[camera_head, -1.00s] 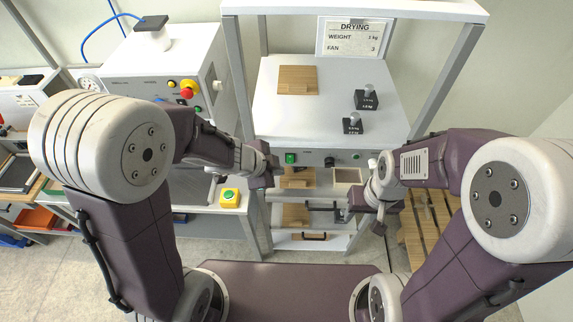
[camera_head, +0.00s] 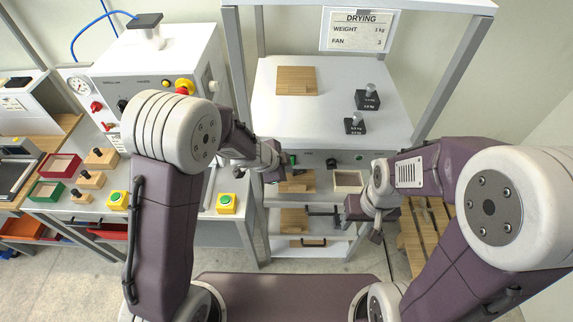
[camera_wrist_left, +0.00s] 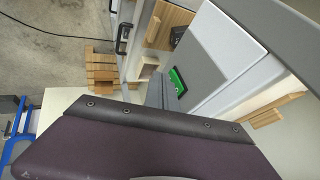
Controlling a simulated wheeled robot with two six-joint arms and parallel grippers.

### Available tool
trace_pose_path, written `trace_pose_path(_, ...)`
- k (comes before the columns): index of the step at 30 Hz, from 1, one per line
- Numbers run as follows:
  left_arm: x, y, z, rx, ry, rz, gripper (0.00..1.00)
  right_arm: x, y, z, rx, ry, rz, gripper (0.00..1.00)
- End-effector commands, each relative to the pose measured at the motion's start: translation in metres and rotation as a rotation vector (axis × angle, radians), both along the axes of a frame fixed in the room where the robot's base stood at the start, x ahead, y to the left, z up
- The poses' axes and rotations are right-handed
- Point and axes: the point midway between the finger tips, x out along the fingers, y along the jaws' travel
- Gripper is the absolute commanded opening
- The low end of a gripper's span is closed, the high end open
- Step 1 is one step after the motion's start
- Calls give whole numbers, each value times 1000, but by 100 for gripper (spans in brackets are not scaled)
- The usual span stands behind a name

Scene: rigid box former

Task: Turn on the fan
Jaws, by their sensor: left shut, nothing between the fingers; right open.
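The white drying unit (camera_head: 280,128) stands ahead, with a front panel holding a green switch (camera_head: 292,159), a dark round part (camera_head: 331,162) and a dark knob (camera_head: 359,157). A sign (camera_head: 359,30) above it reads DRYING, weight 1 kg, fan 3. My left gripper (camera_head: 283,173) is shut and empty, close to the green switch at the panel's left. In the left wrist view the green switch (camera_wrist_left: 178,82) shows right beside the fingertips (camera_wrist_left: 158,90); I cannot tell if they touch. My right gripper (camera_head: 374,230) is open and empty, below and right of the panel.
A wooden block (camera_head: 296,81) and two dark weights (camera_head: 367,98) (camera_head: 355,124) sit on the unit's top. Grey frame posts (camera_head: 238,75) flank it. At left are a white machine (camera_head: 160,65), yellow button boxes (camera_head: 226,203) and trays (camera_head: 60,165). A pallet (camera_head: 425,225) lies right.

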Motion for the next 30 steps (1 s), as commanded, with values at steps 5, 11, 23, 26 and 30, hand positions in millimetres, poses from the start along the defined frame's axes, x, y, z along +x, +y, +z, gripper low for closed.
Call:
trace_pose_path(5, 8, 0, -1, 0, 1, 0, 0, 0, 0, 5, 0, 1, 0, 51)
trace_pose_path(11, 9, 0, -2, 0, 0, 1, 0, 0, 0, 4, 0, 1, 0, 51)
trace_pose_path(23, 14, 0, -3, 0, 0, 1, 0, 0, 0, 10, 0, 1, 0, 51)
trace_pose_path(26, 14, 0, 0, 0, 0, 1, 0, 0, 0, 14, 0, 1, 0, 51)
trace_pose_path(30, 14, 0, 8, -1, -1, 0, 0, 0, 0, 22, 0, 1, 0, 51)
